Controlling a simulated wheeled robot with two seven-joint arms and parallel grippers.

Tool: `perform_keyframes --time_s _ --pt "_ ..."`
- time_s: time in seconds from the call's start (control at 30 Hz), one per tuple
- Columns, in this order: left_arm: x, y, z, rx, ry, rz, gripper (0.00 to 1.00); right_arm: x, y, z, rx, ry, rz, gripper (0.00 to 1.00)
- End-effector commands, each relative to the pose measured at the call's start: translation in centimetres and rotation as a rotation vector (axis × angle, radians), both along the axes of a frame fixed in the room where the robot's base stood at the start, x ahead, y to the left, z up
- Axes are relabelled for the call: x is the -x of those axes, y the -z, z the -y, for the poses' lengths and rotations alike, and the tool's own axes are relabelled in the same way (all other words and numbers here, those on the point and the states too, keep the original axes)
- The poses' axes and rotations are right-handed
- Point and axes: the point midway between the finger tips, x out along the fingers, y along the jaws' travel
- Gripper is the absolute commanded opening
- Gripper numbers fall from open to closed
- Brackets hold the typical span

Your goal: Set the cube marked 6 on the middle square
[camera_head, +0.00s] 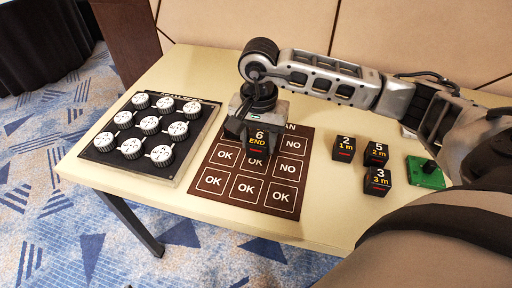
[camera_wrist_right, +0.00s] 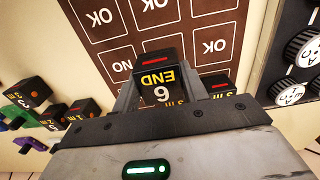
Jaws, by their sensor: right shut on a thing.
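My right gripper (camera_head: 257,128) is shut on the black cube marked 6 END (camera_head: 258,139), holding it over the brown board (camera_head: 241,201). The cube also shows between the fingers in the right wrist view (camera_wrist_right: 160,84). In the head view it covers the upper part of the middle square (camera_head: 256,163), whose OK print still partly shows below it. I cannot tell whether the cube touches the board. At least one more dark cube (camera_wrist_right: 217,84) shows beside the held cube in the wrist view; the gripper hides that area in the head view. My left gripper is not in view.
A black panel of white dials (camera_head: 143,133) lies to the left. The board's bottom row is clear.

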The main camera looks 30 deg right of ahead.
Motion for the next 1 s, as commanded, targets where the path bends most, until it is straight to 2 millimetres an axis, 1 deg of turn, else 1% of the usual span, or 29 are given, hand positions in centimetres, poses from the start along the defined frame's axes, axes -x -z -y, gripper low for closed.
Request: perform_keyframes --time_s 0.23,0.4,0.43,0.67,0.8,0.83,0.9,1.0 --pt "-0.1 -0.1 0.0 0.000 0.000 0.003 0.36 -1.2 1.5 0.0 0.001 0.001 -0.001 0.20" --pt "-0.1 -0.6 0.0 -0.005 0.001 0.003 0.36 -1.0 3.9 0.0 -0.001 0.000 -0.002 0.20" --pt "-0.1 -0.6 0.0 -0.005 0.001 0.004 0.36 -1.0 4.1 0.0 0.000 0.000 -0.001 0.20" --pt "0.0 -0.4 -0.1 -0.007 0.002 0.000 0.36 -1.1 4.3 0.1 0.000 -0.001 0.003 0.20" --pt "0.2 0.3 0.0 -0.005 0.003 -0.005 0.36 -1.1 4.8 0.1 0.000 0.000 0.003 0.20" --pt "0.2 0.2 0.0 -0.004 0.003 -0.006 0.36 -1.1 4.7 0.1 0.000 0.000 0.003 0.49" --pt "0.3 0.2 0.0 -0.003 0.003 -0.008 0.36 -1.1 4.6 0.1 0.000 0.000 0.001 0.65" --pt "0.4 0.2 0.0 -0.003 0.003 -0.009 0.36 -1.1 4.6 0.1 0.000 0.000 0.001 0.65"
